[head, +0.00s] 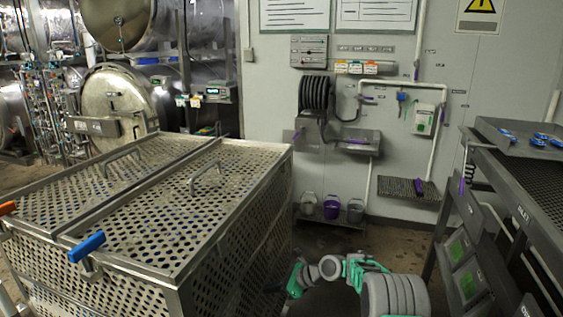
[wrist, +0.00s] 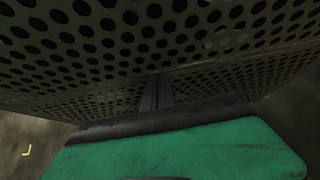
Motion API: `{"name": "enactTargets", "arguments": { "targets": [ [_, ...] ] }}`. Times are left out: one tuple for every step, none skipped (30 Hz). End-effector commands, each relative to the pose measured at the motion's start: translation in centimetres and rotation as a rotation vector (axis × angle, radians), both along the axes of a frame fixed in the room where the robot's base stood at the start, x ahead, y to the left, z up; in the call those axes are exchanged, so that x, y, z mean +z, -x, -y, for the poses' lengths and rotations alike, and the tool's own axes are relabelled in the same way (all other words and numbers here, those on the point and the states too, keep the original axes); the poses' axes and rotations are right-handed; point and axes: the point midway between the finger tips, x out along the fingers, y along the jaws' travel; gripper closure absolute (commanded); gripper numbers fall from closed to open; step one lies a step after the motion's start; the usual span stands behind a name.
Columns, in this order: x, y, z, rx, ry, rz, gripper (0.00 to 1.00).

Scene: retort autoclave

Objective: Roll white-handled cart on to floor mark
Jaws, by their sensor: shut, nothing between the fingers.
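A large perforated metal crate (head: 225,170) with two lidded halves fills the left of the head view. A blue grip (head: 87,246) and an orange grip (head: 7,208) stick out from its near side. No white handle shows clearly, and the cart's wheels are hidden. My gripper (wrist: 158,92) is shut and empty, close to perforated metal (wrist: 120,30) in the wrist view; I cannot tell whether it touches. In the head view my arm is low, right of the crate, its fingertips hard to make out. A small yellow corner mark (wrist: 27,151) shows on the floor.
A dark rack (head: 500,190) with a tray of blue items stands at the right. A round autoclave door (head: 118,98) is behind the crate. Some floor is clear between crate and rack.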

Motion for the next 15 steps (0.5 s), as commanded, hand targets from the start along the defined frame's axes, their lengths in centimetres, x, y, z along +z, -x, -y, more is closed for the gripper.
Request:
{"name": "enactTargets", "arguments": {
  "targets": [
    [0.0, -0.1, -0.1, -0.001, 0.000, 0.001, 1.00],
    [-0.1, -0.1, -0.2, -0.001, 0.001, -0.001, 1.00],
    [-0.1, -0.1, -0.3, -0.001, 0.001, -0.001, 1.00],
    [-0.1, -0.2, -0.4, -0.001, 0.001, -0.001, 1.00],
    [-0.1, -0.2, -0.5, -0.001, 0.001, -0.001, 1.00],
    [-0.1, -0.2, -0.6, -0.001, 0.001, -0.001, 1.00],
    [-0.1, -0.3, -0.7, -0.001, 0.002, -0.001, 1.00],
    [-0.1, -0.3, -0.8, -0.002, 0.002, -0.002, 1.00],
    [-0.1, -0.3, -1.0, -0.001, 0.001, -0.002, 1.00],
    [-0.1, -0.3, -1.1, -0.001, 0.002, -0.001, 1.00],
    [-0.1, -0.4, -1.3, 0.000, 0.001, -0.002, 1.00],
    [-0.2, -0.4, -1.5, 0.001, 0.001, -0.003, 1.00],
    [-0.1, -0.4, -1.7, 0.002, 0.001, -0.001, 1.00],
    [-0.1, -0.4, -1.8, 0.003, 0.001, -0.001, 1.00],
    [-0.1, -0.5, -2.1, 0.004, 0.001, -0.001, 1.00]
  ]
}}
